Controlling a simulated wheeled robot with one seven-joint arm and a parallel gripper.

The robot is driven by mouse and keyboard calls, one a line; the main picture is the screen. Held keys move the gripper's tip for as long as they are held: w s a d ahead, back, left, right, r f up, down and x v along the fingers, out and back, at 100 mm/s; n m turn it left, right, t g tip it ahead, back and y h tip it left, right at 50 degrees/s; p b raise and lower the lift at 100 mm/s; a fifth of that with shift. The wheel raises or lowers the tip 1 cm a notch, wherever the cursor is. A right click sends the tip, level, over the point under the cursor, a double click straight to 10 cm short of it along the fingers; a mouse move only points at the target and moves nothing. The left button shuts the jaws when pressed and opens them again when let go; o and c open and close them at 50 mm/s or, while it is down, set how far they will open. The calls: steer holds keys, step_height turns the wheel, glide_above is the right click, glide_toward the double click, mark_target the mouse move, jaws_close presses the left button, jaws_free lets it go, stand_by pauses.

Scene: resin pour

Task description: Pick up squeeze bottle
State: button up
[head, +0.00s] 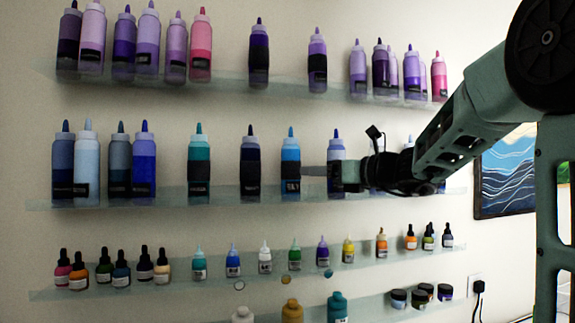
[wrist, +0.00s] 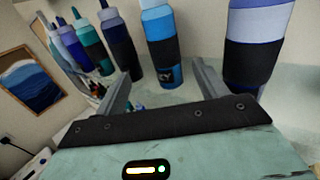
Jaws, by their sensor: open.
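Squeeze bottles stand upright on the second shelf. The bright blue one with a dark label (head: 291,157) is closest to my gripper's tips in the head view. In the wrist view this bright blue bottle (wrist: 160,40) stands beyond the two fingers, roughly in line with the gap. My gripper (head: 304,171) is open and empty, reaching in from the right, and its body covers part of a lavender-and-blue bottle (head: 336,148). That bottle looms at the right in the wrist view (wrist: 259,25). Whether a finger touches any bottle cannot be told.
A navy bottle (head: 250,158) and a teal bottle (head: 199,155) stand to the left on the same glass shelf (head: 225,196). More purple bottles line the upper shelf (head: 225,87). Small dropper bottles (head: 233,262) stand below. A painting (head: 506,172) hangs at the right.

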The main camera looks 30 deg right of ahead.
mark_target(291, 170)
steer(key=p+x, duration=0.1)
steer(key=x, duration=0.3)
steer(key=shift+w+a+p, duration=0.1)
steer(key=shift+w+p, duration=0.2)
steer(key=p+x, duration=0.2)
steer(key=x, duration=0.1)
steer(key=p+x, duration=0.1)
steer(key=shift+w+d+r+p, duration=0.15)
steer(key=shift+w+d+p, duration=0.15)
steer(key=shift+d, duration=0.05)
steer(key=shift+w+a, duration=0.15)
steer(key=shift+w, duration=0.3)
steer(key=c, duration=1.2)
